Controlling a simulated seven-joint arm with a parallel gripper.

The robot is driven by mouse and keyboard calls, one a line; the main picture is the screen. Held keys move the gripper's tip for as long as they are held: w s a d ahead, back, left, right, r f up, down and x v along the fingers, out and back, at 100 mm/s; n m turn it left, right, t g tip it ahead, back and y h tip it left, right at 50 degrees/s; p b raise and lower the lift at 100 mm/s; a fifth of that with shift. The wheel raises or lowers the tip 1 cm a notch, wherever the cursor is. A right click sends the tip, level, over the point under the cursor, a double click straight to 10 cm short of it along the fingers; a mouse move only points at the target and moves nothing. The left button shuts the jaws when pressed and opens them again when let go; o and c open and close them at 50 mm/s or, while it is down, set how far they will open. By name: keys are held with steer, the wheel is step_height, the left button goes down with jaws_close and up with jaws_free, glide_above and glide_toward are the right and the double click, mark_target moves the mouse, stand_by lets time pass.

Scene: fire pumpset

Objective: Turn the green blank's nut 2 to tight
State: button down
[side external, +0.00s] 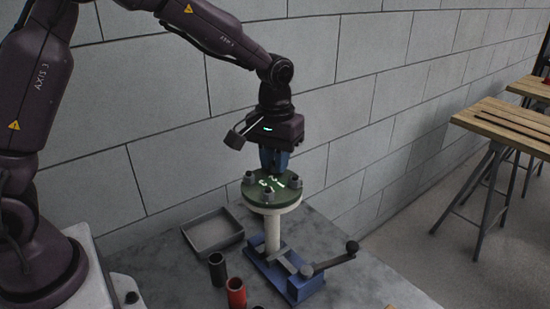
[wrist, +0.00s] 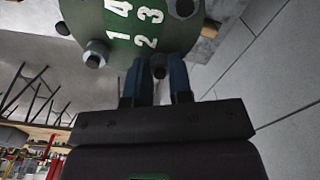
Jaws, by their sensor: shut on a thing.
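The green blank (side external: 255,196) is a round disc with white numbers and several nuts near its rim. It lies flat on top of a pale upright pipe (side external: 273,235). In the wrist view the green blank (wrist: 124,40) shows numbers 1 to 4. Nut 2 (wrist: 159,70) is dark and sits beside the number 2, between my blue fingers. My gripper (side external: 274,166) points down at the far side of the disc. In the wrist view my gripper (wrist: 157,62) is shut on nut 2. Nut 1 (wrist: 95,54) and nut 3 (wrist: 182,8) are clear of the fingers.
A blue vise (side external: 291,284) with a dark handle (side external: 332,262) stands below the pipe on the grey table. A grey tray (side external: 212,230) lies to the left. A black cup (side external: 217,270) and a red cup (side external: 236,292) stand in front. A block wall rises behind.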

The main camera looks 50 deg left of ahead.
steer(key=m, duration=0.5)
steer(key=shift+m, duration=0.3)
steer(key=m, duration=0.4)
steer(key=shift+a+m, duration=0.1)
steer(key=shift+m, duration=0.2)
steer(key=m, duration=0.4)
steer(key=shift+m, duration=2.5)
steer(key=shift+w, duration=0.1)
steer(key=c, duration=1)
jaws_free()
steer(key=shift+r, duration=0.1)
